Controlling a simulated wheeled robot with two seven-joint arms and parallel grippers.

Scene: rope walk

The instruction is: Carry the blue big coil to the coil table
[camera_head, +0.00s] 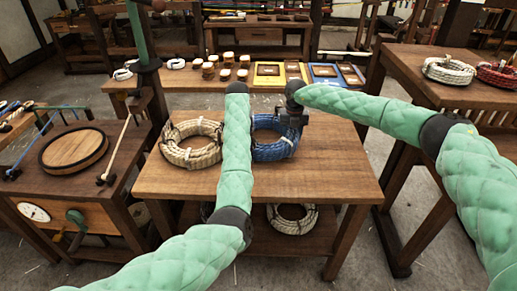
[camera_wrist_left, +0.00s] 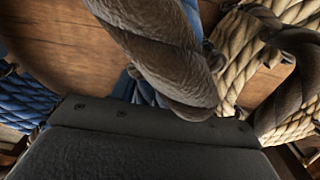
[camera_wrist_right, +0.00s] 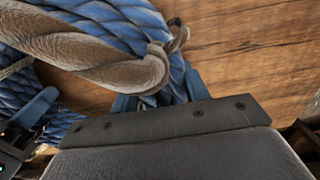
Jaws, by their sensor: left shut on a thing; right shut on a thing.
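The blue big coil (camera_head: 274,150) is on the wooden table (camera_head: 315,180) in the middle of the head view, partly behind my left forearm. It also shows in the left wrist view (camera_wrist_left: 25,105) and the right wrist view (camera_wrist_right: 115,25). My right gripper (camera_head: 291,118) is at its far right rim, shut on a brown rope loop (camera_wrist_right: 90,60) of the coil. My left gripper (camera_wrist_left: 165,95) is hidden in the head view; its wrist view shows it shut at a similar brown loop (camera_wrist_left: 165,55). I cannot tell whether the coil touches the table.
A natural-coloured coil (camera_head: 190,150) lies close left of the blue one. A pale coil (camera_head: 292,218) lies on the shelf below. The table at right (camera_head: 410,65) bears a white coil (camera_head: 449,70) and a red coil (camera_head: 497,75). Bare floor (camera_head: 345,260) separates the tables.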

